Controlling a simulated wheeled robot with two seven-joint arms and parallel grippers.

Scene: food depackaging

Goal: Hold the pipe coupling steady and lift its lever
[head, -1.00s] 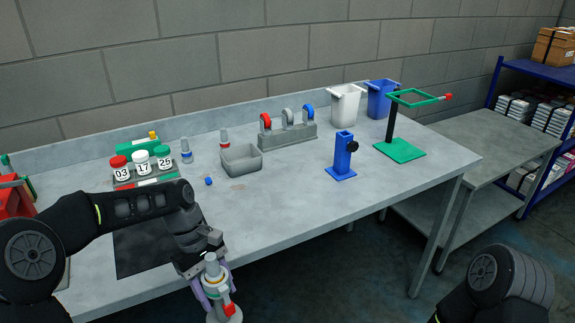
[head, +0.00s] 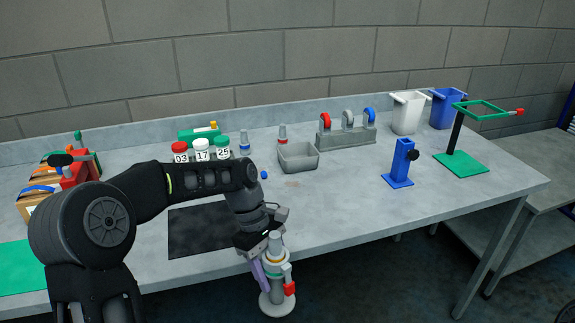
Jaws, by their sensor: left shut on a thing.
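The pipe coupling (head: 275,288) is a pale grey upright fitting with a round base flange, in front of the table's front edge in the head view. Its red-tipped lever (head: 289,288) hangs down on the right side. My left gripper (head: 268,262) is shut on the pipe coupling, with its purple fingers around the upper body. The arm and gripper hide part of the coupling's left side. What is under the base cannot be made out. My right gripper is not in view.
A black mat (head: 203,232) lies behind the left arm. A grey bin (head: 298,160), numbered jars (head: 202,150) and a blue stand (head: 400,165) stand further back. A green stand (head: 461,163) is at the right. The table's middle right is clear.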

